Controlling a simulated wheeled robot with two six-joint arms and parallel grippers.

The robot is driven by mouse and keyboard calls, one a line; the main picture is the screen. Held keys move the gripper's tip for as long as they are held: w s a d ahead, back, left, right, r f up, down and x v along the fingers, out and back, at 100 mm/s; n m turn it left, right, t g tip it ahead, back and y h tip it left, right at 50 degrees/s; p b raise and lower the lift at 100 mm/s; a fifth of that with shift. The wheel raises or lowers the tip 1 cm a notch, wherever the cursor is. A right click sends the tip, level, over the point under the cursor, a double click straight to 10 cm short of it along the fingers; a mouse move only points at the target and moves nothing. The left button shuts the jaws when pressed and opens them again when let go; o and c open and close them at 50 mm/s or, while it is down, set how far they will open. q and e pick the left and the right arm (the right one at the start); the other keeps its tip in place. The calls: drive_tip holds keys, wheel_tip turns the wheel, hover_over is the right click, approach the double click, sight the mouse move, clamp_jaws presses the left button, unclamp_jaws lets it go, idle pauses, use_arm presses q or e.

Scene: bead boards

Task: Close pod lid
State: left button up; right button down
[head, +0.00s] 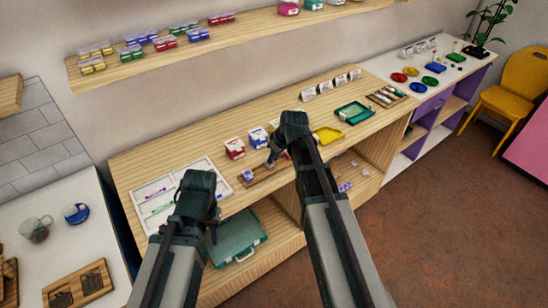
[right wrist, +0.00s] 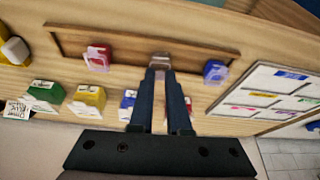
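In the right wrist view a small pod with a clear part and a brownish-grey top (right wrist: 160,60) is at the fingertips of my right gripper (right wrist: 160,72). The two fingers are a little apart with a narrow gap; whether they grip the pod is unclear. A red pod (right wrist: 98,57) and a blue pod (right wrist: 214,70), both with clear parts, stand on either side along the wooden tray (right wrist: 70,38). In the head view my right gripper (head: 271,160) is low over the tray (head: 262,178). My left gripper (head: 212,232) hangs in front of the counter; its fingers are mostly hidden.
Red (head: 234,148) and blue (head: 258,137) boxes stand behind the tray. Green (right wrist: 46,92) and yellow (right wrist: 88,100) boxes show in the right wrist view. A white divided board (head: 160,200) lies left, a yellow tray (head: 328,135) right. A shelf (head: 240,35) runs above.

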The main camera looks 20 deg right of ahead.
sight(272, 165)
drive_tip(key=shift+s+f+b, duration=0.15)
drive_tip(key=shift+f+b, duration=0.1)
drive_tip(key=shift+b, duration=0.15)
drive_tip(key=f+t+b, duration=0.1)
drive_tip(key=b, duration=0.1)
drive_tip(key=s+t+y+b, duration=0.1)
drive_tip(key=t+b, duration=0.1)
drive_tip(key=b, duration=0.1)
drive_tip(key=f+t+y+b, duration=0.1)
drive_tip(key=b, duration=0.1)
drive_tip(key=shift+s+d+f+b, duration=0.2)
drive_tip(key=shift+d+f+b, duration=0.1)
drive_tip(key=shift+t+b, duration=0.45)
drive_tip(key=shift+t, duration=0.05)
drive_tip(key=shift+r, duration=0.15)
drive_tip(key=shift+w, duration=0.1)
drive_tip(key=c, duration=0.9)
unclamp_jaws()
drive_tip(key=shift+o, duration=0.2)
